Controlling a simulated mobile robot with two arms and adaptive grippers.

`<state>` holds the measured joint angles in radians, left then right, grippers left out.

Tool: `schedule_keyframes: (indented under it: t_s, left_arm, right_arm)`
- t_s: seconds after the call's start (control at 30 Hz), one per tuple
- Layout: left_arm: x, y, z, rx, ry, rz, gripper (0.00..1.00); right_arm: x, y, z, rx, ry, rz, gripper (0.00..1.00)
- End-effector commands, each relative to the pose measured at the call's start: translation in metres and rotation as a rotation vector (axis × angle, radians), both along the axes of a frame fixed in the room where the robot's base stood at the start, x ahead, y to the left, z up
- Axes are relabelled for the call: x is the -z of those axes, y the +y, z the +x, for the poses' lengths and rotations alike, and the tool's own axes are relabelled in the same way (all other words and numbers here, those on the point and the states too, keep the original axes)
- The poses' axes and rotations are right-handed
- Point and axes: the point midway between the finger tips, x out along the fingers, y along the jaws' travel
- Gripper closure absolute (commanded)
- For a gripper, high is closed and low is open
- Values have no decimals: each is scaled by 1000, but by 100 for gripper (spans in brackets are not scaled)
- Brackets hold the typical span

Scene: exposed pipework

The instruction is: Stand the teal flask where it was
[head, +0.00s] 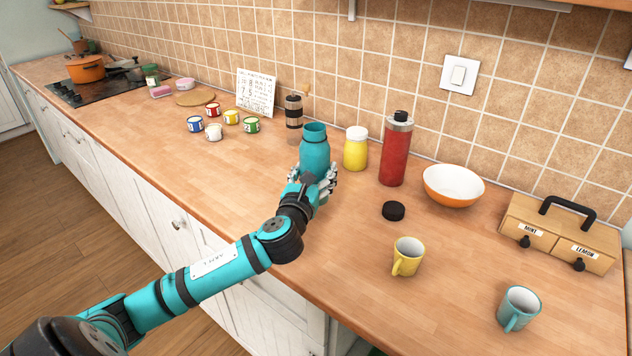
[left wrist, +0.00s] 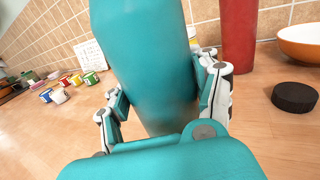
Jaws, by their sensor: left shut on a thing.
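The teal flask (head: 314,150) stands upright, without a lid, near the back of the wooden counter. My left gripper (head: 318,181) is shut on its lower part. In the left wrist view the flask (left wrist: 148,60) fills the middle, with the fingers of the gripper (left wrist: 165,108) on both sides of it. I cannot tell whether its base touches the counter. A black lid (head: 393,211) lies on the counter to the right; it also shows in the left wrist view (left wrist: 295,97). My right gripper is not in view.
A yellow jar (head: 356,150) and a red flask (head: 396,150) stand right of the teal flask. An orange bowl (head: 453,187), yellow mug (head: 407,257), teal mug (head: 519,308) and wooden box (head: 558,233) are farther right. Several small cups (head: 213,131) stand left.

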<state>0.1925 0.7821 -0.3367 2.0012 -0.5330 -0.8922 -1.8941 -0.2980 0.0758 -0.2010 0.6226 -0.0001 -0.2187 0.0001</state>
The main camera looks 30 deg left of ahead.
Motion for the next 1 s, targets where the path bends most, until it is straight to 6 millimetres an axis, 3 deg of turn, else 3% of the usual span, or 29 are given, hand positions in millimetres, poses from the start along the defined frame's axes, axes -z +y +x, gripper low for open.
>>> schedule_keyframes:
  t_s: [0.17, 0.47, 0.83, 0.87, 1.0]
  left_arm:
    - [0, 4, 12, 1, -4, 0, 96]
    - [35, 3, 11, 1, -1, -1, 96]
    - [38, 3, 11, 1, -3, 0, 96]
    - [40, 3, 11, 1, 1, -1, 34]
    - [39, 3, 11, 1, 1, -1, 16]
  right_arm:
    - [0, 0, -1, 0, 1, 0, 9]
    - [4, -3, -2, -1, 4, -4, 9]
    - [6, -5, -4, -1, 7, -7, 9]
    - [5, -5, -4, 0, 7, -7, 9]
    - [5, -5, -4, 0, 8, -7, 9]
